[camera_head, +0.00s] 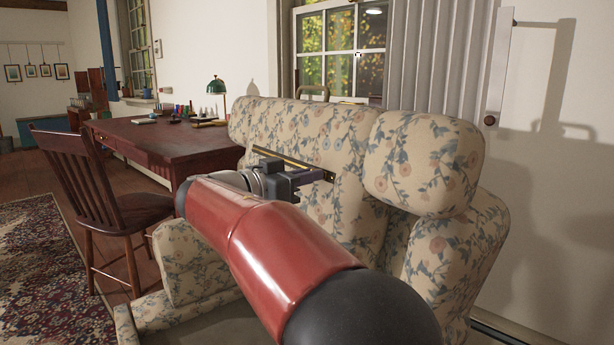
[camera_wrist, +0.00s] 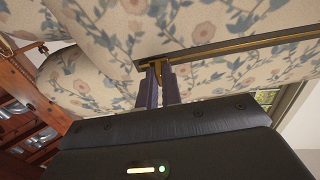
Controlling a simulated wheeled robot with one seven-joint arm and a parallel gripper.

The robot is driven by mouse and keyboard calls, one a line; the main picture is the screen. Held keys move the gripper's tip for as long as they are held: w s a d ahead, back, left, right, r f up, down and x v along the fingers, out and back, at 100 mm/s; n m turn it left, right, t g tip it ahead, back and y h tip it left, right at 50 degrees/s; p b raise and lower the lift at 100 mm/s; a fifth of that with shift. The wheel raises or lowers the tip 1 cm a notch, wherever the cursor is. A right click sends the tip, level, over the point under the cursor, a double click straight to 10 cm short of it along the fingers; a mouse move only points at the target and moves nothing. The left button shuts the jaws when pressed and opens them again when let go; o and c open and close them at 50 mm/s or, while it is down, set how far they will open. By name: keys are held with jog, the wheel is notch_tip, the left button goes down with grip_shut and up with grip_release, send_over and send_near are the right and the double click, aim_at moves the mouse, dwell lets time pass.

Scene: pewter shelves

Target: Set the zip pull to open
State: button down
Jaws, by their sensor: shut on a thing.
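A zip shows as a dark strip with a brass line (camera_head: 283,158) across the floral armchair's back. In the wrist view the strip (camera_wrist: 235,47) runs from the middle to the right edge. The brass zip pull (camera_wrist: 157,69) is near the strip's left end in that view. My gripper (camera_wrist: 158,82) is shut on the pull, with a dark finger on each side. In the head view my gripper (camera_head: 321,176) is at the strip's right end, and the pull cannot be made out there.
The floral armchair (camera_head: 425,165) fills the middle and right, close to my arm. A dark red desk (camera_head: 150,135) with a green lamp (camera_head: 216,86) stands behind to the left. A wooden chair (camera_head: 125,212) stands before the desk. A patterned rug (camera_head: 40,265) lies at the left.

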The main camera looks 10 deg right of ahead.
jog(key=w+a+p, duration=0.2)
jog(key=w+p, duration=0.1)
jog(key=w, duration=0.2)
jog(key=w+a+p, duration=0.2)
jog(key=w+p, duration=0.2)
jog(key=w, duration=0.2)
jog(key=w+a+p, duration=0.3)
jog(key=w+p, duration=0.1)
jog(key=w, duration=0.1)
jog(key=shift+w+a+r, duration=0.1)
jog(key=shift+w+r, duration=0.1)
jog(key=shift+r, duration=0.05)
jog(key=shift+w+a+f+p, duration=0.15)
jog(key=shift+w+a+p, duration=0.05)
jog(key=shift+w+p, duration=0.2)
jog(key=shift+w+a+f+p, duration=0.15)
jog(key=shift+w+a+p, duration=0.05)
jog(key=shift+w+p, duration=0.2)
jog(key=c, duration=1.6)
grip_release()
jog(key=shift+o, duration=0.2)
jog(key=v, duration=0.8)
jog(key=shift+b, duration=0.35)
